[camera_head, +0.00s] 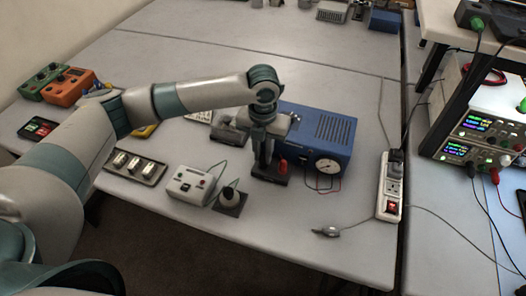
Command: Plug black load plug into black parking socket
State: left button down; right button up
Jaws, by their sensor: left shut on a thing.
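My left arm reaches in from the left, and my left gripper (263,160) points down over a small dark block (272,178) on the table. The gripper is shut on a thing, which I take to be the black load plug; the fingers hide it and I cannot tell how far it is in. The black parking socket seems to be on this dark block, under the fingers, and is hidden too. A red plug (283,166) stands upright on the block just right of the fingers. My right gripper is not in view.
A blue box (318,130) with a round dial (327,166) and thin red and dark leads stands behind. A white box (188,185) and a dark round-topped piece (229,196) are left. A power strip (390,188) and loose grey plug (326,232) lie right; the front table is mostly clear.

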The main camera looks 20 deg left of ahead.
aim_at(263, 155)
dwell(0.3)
pick_arm(q)
jog(key=c, duration=1.6)
grip_release()
jog(key=shift+o, duration=0.2)
jog(key=shift+r, duration=0.1)
jog(key=shift+r+b, duration=0.35)
jog(key=shift+r, duration=0.3)
notch_tip(263, 155, up, 16)
jog(key=b, duration=0.4)
